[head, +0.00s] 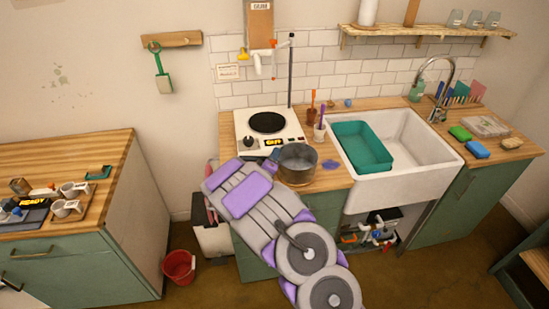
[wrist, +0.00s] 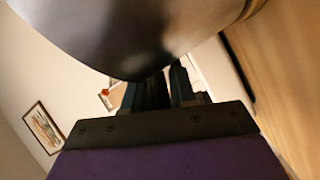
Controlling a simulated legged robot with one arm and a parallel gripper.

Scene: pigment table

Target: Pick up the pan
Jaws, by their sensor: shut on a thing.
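The pan (head: 298,164) is a round, dark grey metal pot at the front edge of the sink counter, just right of and in front of the hot plate. It looks roughly upright. Whether it touches the counter is unclear. In the wrist view the pan's curved side (wrist: 130,35) fills the top, close to my gripper (wrist: 165,88). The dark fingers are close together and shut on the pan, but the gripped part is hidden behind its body. In the head view my purple and grey arm reaches up beside the pan, and the fingers cannot be made out.
The white hot plate (head: 285,137) has a black burner. Right of the pan are a cup with tools (head: 320,131), a blue-purple patch (head: 332,164) and a white sink (head: 415,150) holding a teal basin (head: 362,140). A red bucket (head: 179,267) stands on the floor between counters.

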